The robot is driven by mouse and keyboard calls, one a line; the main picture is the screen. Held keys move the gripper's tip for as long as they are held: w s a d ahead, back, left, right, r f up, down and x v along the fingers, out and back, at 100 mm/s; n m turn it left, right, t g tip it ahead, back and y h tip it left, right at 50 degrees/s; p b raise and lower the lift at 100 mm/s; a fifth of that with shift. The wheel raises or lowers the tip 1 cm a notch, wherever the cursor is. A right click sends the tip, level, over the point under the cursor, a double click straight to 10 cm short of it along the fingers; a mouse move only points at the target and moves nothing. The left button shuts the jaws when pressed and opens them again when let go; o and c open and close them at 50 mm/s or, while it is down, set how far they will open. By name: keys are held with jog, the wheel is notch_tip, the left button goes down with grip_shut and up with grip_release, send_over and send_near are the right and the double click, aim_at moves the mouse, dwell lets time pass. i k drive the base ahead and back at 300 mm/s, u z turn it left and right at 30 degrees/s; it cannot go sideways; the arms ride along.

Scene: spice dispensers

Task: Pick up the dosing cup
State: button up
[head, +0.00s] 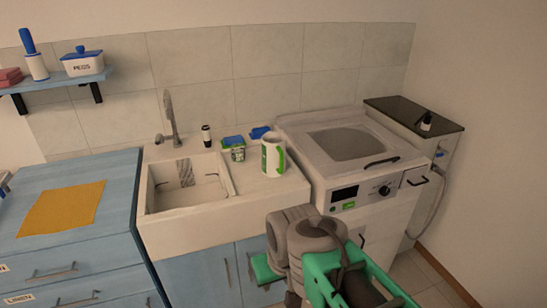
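A small, greenish, clear cup or jar (238,154) stands on the counter to the right of the sink; it may be the dosing cup, but it is too small to tell for sure. A larger white and green jug (272,156) with a green handle stands upright just to its right. My arm, with grey joints and green parts, shows low in the picture, in front of the counter and well apart from both. No gripper fingers can be made out.
A white sink (182,207) with a tap (171,119) lies left of the cup. A dark-topped bottle (207,136) and blue-topped items (260,132) stand near the wall. A white washing machine (350,150) is on the right. An orange cloth (62,208) lies on the blue cabinet.

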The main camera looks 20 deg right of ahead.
aim_at(238, 153)
jog(key=z, duration=1.05)
jog(key=i, duration=1.3)
jog(key=u, duration=3.15)
jog(key=i, duration=0.5)
